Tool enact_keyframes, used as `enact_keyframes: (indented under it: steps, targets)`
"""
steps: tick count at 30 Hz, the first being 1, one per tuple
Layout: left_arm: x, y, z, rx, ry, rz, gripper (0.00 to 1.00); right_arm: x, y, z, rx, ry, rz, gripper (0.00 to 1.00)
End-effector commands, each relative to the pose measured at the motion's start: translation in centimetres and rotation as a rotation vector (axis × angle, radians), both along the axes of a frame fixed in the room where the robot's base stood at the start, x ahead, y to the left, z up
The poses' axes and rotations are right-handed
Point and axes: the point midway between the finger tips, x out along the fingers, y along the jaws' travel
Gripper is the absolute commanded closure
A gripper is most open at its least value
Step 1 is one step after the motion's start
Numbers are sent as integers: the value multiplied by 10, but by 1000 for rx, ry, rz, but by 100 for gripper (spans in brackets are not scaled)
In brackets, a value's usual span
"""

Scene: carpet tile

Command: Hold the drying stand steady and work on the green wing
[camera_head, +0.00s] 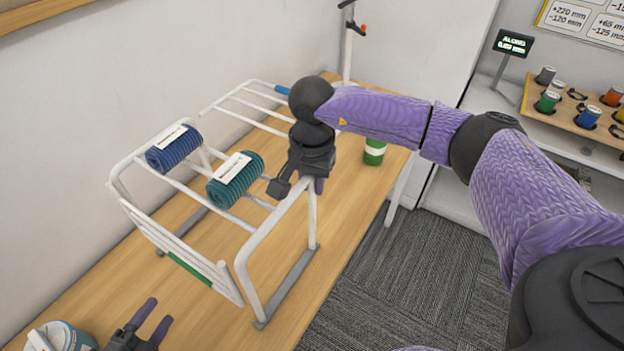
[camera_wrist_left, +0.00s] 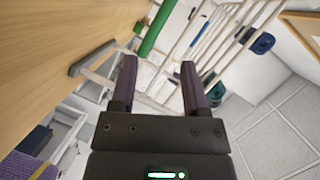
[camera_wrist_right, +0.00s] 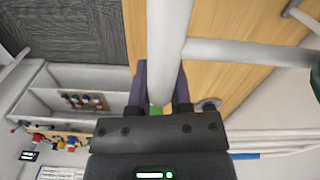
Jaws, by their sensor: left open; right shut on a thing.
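The white drying stand (camera_head: 272,222) stands on the wooden table with its top rails level. The green wing, marked by a green sleeve (camera_head: 189,268), hangs down at the stand's near left end. The green sleeve (camera_wrist_left: 152,32) also shows in the left wrist view, beyond the fingertips and apart from them. My left gripper (camera_head: 146,316) is open and empty, low in front of that wing; its fingers show in the left wrist view (camera_wrist_left: 160,65). My right gripper (camera_head: 306,180) is shut on the stand's right top rail, with the white tube between its fingers (camera_wrist_right: 160,68).
A blue roll (camera_head: 174,150) and a green roll (camera_head: 240,172) lie on the stand's rails. A blue-marked wing (camera_head: 281,89) is at the far end. A green-and-white can (camera_head: 375,152) stands behind my right gripper. A tub (camera_head: 62,338) sits beside my left gripper.

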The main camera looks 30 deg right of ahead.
Motion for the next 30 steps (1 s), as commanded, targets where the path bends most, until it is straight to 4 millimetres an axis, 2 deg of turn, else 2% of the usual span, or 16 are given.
enact_keyframes:
  steps: [14, 16, 21, 22, 27, 30]
  targets:
    - [0, 0, 0, 0, 0, 0, 42, 0, 1, 1, 2, -2, 1, 100]
    - [-3, -6, 0, -2, -17, 5, 42, 0, 1, 1, 2, -2, 1, 100]
    - [-25, -49, 3, 53, -208, 141, 42, 0, 0, 1, 2, -2, 1, 100]
    - [-29, -52, 4, 84, -238, 184, 42, 0, 0, 1, 2, -2, 1, 100]
    - [-52, -48, -1, 298, -311, 377, 42, 0, 0, 1, 2, -2, 1, 100]
    - [-57, -45, -4, 374, -317, 420, 42, 0, 0, 1, 2, -2, 0, 100]
